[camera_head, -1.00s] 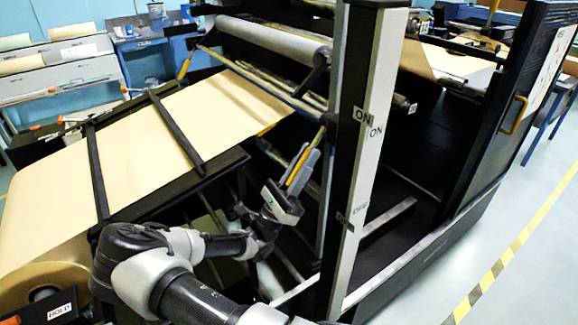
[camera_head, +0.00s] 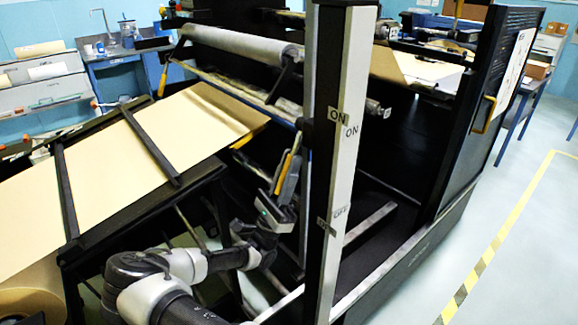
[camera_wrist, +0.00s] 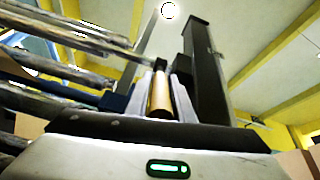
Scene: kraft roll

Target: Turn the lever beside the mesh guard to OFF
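The lever's yellow-orange grip (camera_head: 283,171) slants downward on the near left side of the post with the ON and OFF labels. My gripper (camera_head: 285,180) is at this grip, with its grey fingers on either side. In the wrist view, the grip (camera_wrist: 159,94) fills the narrow gap between my gripper's fingers (camera_wrist: 161,100), which look closed on it. The ON label (camera_head: 338,116) is high on the post, and the OFF label (camera_head: 340,212) is lower down. The lever's pivot end is hard to make out. I cannot clearly identify the mesh guard.
The black and white post (camera_head: 333,150) stands just right of my gripper. A sloped web of kraft paper (camera_head: 130,160) and its dark frame lie to the left. A grey roller (camera_head: 240,47) is above. Open floor with a yellow-black line (camera_head: 510,235) lies to the right.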

